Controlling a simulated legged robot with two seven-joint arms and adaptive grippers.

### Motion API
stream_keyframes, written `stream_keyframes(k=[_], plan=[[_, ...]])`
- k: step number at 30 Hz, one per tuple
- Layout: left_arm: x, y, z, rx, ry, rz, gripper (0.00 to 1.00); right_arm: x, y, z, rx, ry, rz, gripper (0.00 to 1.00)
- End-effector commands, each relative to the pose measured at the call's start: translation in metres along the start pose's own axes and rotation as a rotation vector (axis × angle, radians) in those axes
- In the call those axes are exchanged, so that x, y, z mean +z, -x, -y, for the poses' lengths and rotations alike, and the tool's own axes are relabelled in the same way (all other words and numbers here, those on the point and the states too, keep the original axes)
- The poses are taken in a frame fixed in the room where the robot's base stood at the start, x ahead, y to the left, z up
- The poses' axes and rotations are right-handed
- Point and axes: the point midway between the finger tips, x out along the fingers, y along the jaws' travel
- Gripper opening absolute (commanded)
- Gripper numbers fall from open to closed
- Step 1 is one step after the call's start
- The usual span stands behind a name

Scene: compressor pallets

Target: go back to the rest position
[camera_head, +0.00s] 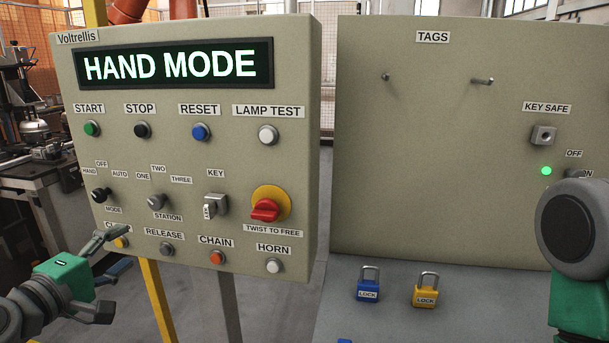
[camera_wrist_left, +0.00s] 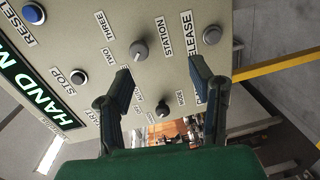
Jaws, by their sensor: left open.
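My left gripper (camera_head: 122,247) comes in from the lower left in the head view, in front of the lower left corner of the control panel (camera_head: 300,160). In the left wrist view its two fingers (camera_wrist_left: 160,76) are apart with nothing held between them. The black MODE knob (camera_wrist_left: 162,108) and grey STATION knob (camera_wrist_left: 139,50) show between and beyond the fingers. The fingers partly cover a yellow button (camera_head: 121,242) and its label in the head view. Part of my right arm (camera_head: 580,230) shows at the right edge; its gripper is not visible.
The panel display (camera_head: 175,66) reads HAND MODE. A red twist knob (camera_head: 265,210) sits on the panel. A TAGS board (camera_head: 430,150) with two pegs stands to the right. A blue padlock (camera_head: 368,289) and a yellow padlock (camera_head: 426,293) stand on the grey surface below it.

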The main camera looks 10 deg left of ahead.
Motion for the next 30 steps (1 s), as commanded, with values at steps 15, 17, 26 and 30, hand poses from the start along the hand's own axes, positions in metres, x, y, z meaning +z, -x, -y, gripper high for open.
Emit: stream_keyframes(k=[15, 17, 26, 30], plan=[[0.110, 0.092, 0.246, -0.765, -0.742, 0.563, 0.49, 0.000, 0.000, 0.000, 0.000, 0.000, 0.001, 0.40], [0.118, 0.114, 0.271, -0.839, -0.824, 0.651, 0.49, 0.000, 0.000, 0.000, 0.000, 0.000, 0.001, 0.40], [0.142, 0.212, 0.345, -1.063, -1.127, 1.015, 0.49, 0.000, 0.000, 0.000, 0.000, 0.000, 0.001, 0.40], [0.144, 0.229, 0.354, -1.092, -1.176, 1.081, 0.49, 0.000, 0.000, 0.000, 0.000, 0.000, 0.001, 0.40]])
